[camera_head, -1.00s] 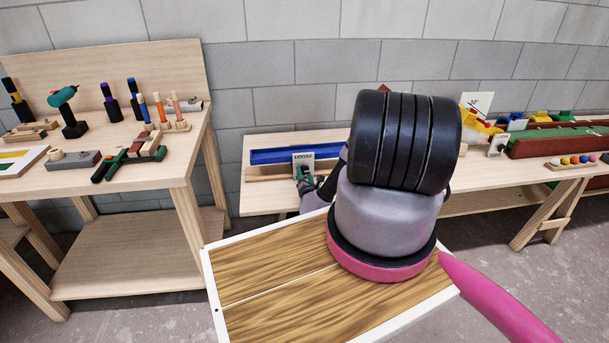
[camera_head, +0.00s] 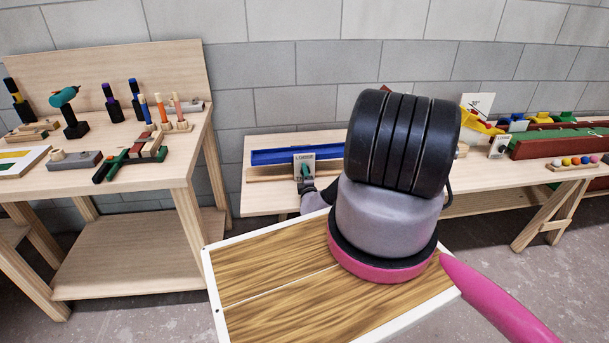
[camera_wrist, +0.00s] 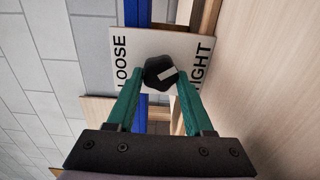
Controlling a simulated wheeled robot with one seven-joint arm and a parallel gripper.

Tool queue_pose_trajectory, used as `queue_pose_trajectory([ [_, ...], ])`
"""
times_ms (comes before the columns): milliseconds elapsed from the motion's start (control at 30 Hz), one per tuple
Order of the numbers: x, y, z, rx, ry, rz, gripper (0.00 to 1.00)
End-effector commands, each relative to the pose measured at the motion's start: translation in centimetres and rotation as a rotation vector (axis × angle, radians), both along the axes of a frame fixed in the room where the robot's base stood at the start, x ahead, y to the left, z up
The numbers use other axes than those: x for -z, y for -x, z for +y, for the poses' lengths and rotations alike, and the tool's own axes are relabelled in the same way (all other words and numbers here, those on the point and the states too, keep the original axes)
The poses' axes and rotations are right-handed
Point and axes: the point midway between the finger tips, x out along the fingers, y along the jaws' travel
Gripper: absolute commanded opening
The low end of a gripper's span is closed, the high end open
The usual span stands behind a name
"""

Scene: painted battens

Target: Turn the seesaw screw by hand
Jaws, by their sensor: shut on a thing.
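The screw is a black lobed knob (camera_wrist: 155,66) with a white mark, in front of a white plate (camera_wrist: 104,62) lettered LOOSE on the left and, partly covered, what reads as TIGHT on the right. My gripper (camera_wrist: 160,84) has its teal fingers on either side of the knob and is shut on it. The mark points right and slightly up. In the head view the plate (camera_head: 309,157) stands before a blue batten (camera_head: 268,156) and a bare wood batten (camera_head: 264,173). My gripper (camera_head: 304,172) is small there, and my arm hides the battens' right ends.
A workbench (camera_head: 100,180) with a drill (camera_head: 66,108) and several tools stands at the left. Another white plate (camera_head: 500,146) and a green and red piece (camera_head: 560,143) are on the bench at the right. A grey block wall is behind.

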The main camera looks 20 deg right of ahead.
Motion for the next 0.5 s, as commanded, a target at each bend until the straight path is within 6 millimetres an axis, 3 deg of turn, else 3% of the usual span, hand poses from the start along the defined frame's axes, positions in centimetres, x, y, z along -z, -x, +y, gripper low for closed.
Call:
queue_pose_trajectory([
  [500,-0.07,0.18,-0.03,0.001,-0.414,-0.115,0.00],
])
